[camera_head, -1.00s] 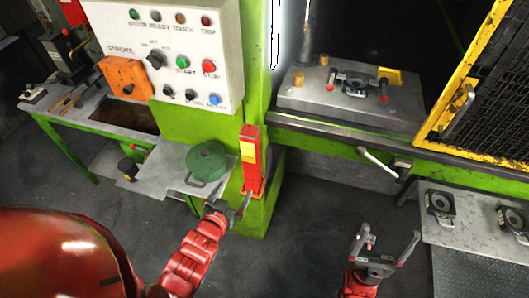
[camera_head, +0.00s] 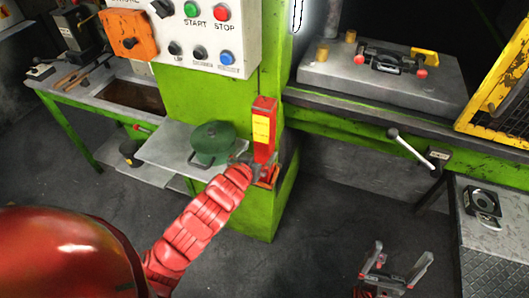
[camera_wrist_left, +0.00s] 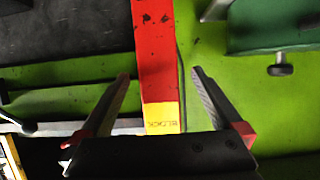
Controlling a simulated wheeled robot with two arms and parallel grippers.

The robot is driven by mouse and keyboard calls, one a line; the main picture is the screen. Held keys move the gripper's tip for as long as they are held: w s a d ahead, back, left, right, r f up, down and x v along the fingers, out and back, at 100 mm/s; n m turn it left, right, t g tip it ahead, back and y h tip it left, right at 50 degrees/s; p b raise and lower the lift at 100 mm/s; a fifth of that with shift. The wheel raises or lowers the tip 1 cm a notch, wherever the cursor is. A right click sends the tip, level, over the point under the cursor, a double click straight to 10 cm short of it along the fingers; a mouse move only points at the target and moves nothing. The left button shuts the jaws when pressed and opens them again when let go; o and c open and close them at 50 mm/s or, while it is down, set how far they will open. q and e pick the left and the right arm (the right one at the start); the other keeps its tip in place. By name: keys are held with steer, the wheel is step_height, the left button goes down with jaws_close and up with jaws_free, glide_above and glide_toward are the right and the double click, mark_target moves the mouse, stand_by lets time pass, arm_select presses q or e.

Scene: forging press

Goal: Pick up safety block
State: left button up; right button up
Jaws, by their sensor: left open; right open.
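The safety block (camera_head: 263,142) is a red upright bar with a yellow label, standing in an orange-red holder (camera_head: 268,176) on the green press frame. My left gripper (camera_head: 243,160) is at the block's lower left side, its fingers partly hidden behind my own wrist. In the left wrist view, the block (camera_wrist_left: 156,60) runs between the two spread fingers of my left gripper (camera_wrist_left: 158,82), with a gap on each side. My right gripper (camera_head: 396,262) is open and empty over the floor at lower right.
A control panel (camera_head: 215,35) is above. A lever handle (camera_head: 410,150) sticks out at the right. A grey table (camera_head: 480,245) with a die part stands far right.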

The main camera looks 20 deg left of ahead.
mark_target(261, 149)
arm_select(q)
steer(key=shift+x, duration=2.55)
steer(key=shift+d+r, duration=0.1)
steer(key=shift+d, duration=0.05)
steer(key=shift+c, duration=0.2)
jaws_close()
